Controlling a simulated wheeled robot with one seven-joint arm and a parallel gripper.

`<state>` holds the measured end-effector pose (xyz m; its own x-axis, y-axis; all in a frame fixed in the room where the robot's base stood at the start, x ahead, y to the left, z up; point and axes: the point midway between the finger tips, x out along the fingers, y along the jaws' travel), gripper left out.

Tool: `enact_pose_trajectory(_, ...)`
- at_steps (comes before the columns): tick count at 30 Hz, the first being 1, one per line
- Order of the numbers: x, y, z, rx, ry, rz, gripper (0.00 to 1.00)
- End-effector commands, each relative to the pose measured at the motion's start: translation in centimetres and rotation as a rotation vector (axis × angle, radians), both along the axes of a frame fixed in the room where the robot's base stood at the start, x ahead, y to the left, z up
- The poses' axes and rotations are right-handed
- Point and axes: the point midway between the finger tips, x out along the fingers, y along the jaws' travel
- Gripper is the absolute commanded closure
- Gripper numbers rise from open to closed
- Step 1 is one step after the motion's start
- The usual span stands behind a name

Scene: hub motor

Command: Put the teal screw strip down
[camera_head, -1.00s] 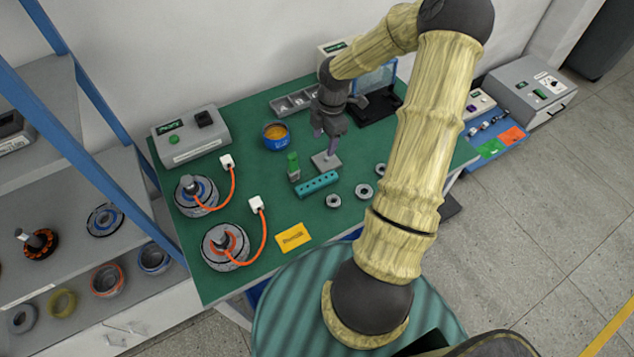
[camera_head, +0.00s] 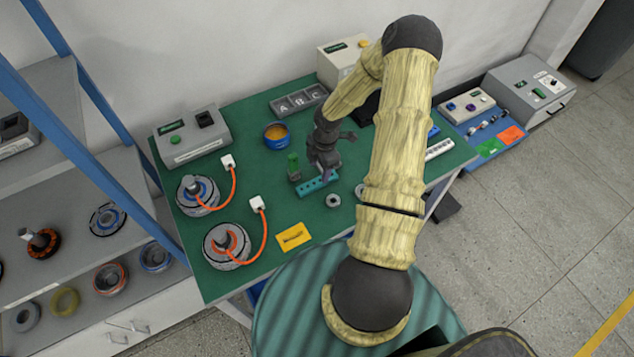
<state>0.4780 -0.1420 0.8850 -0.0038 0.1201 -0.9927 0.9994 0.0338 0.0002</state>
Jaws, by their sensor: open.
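The gripper is open. Whether the fingers touch the strip cannot be told. The gripper and wrist hide the strip's right end and the grey plate behind it.
A small metal ring (camera_head: 333,200) lies just in front of the strip. A blue bowl (camera_head: 277,135), an ABC tray (camera_head: 300,100) and a yellow card (camera_head: 293,237) are around it. Two motors with orange cables (camera_head: 227,245) stand at left. A white strip (camera_head: 439,149) lies at right.

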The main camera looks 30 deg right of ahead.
Motion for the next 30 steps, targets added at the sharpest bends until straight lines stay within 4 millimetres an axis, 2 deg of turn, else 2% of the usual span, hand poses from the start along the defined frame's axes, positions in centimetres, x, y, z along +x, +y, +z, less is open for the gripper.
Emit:
enact_pose_trajectory(7,-0.2,0.2,-0.5,0.001,0.002,0.002,0.44)
enact_pose_trajectory(15,-0.7,1.0,-4.2,0.001,0.003,0.001,0.44)
enact_pose_trajectory(18,-0.7,1.1,-4.9,0.001,0.001,0.002,0.44)
enact_pose_trajectory(30,-0.7,1.1,-5.1,0.000,0.000,0.001,0.44)
